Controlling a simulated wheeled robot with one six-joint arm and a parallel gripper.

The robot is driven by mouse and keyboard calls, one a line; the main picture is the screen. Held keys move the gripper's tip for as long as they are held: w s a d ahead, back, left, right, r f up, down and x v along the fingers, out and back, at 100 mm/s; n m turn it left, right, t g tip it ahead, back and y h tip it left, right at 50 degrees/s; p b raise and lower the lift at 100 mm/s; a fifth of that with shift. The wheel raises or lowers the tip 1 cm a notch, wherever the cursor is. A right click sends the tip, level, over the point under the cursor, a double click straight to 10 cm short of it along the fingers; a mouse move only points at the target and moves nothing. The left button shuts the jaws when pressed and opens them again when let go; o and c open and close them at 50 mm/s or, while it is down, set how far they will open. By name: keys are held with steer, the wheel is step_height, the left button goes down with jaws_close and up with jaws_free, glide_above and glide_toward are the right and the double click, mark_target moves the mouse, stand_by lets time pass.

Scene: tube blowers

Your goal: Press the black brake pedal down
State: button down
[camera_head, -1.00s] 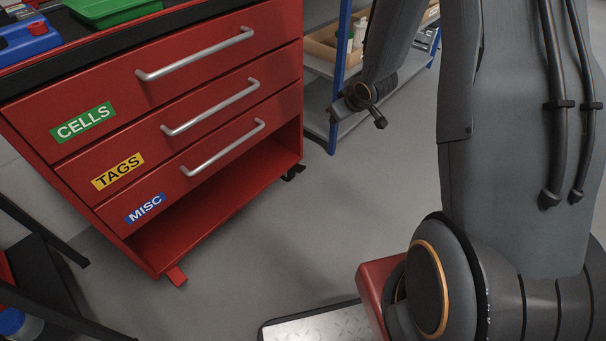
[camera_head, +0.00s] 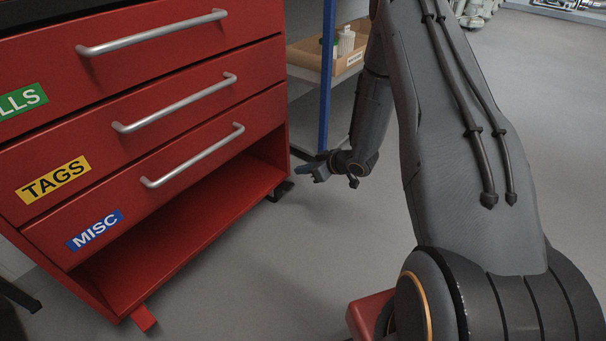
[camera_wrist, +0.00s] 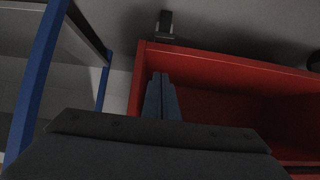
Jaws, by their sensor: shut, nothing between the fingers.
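My gripper (camera_head: 307,170) is shut and empty, low beside the right end of the red cart (camera_head: 215,215). In the wrist view its two fingers (camera_wrist: 161,76) lie together, pointing toward the cart's bottom edge. The black brake pedal (camera_head: 280,191) shows small and dark at the caster under the cart's right corner, slightly below and left of my gripper in the head view. In the wrist view a dark caster with a pedal-like plate (camera_wrist: 165,37) shows beyond the fingertips. My gripper looks apart from it; the exact gap is hard to tell.
A shelf rack with a blue post (camera_head: 327,75) stands behind my gripper, close by; the post also shows at left in the wrist view (camera_wrist: 38,75). A carton (camera_head: 310,54) with bottles sits on it. Grey floor (camera_head: 265,280) is clear in front of the cart.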

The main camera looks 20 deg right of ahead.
steer(key=b+x, duration=0.4)
steer(key=x, duration=0.4)
steer(key=shift+a+f, duration=0.1)
steer(key=shift+f, duration=0.15)
steer(key=shift+s+d+f+b, duration=0.2)
steer(key=shift+f+b, duration=0.15)
steer(key=shift+f, duration=0.25)
steer(key=shift+s+d+f+b, duration=0.25)
steer(key=shift+f+b, duration=0.1)
steer(key=shift+f, duration=0.25)
steer(key=shift+s+f, duration=0.2)
steer(key=shift+f, duration=0.25)
steer(key=shift+d, duration=0.15)
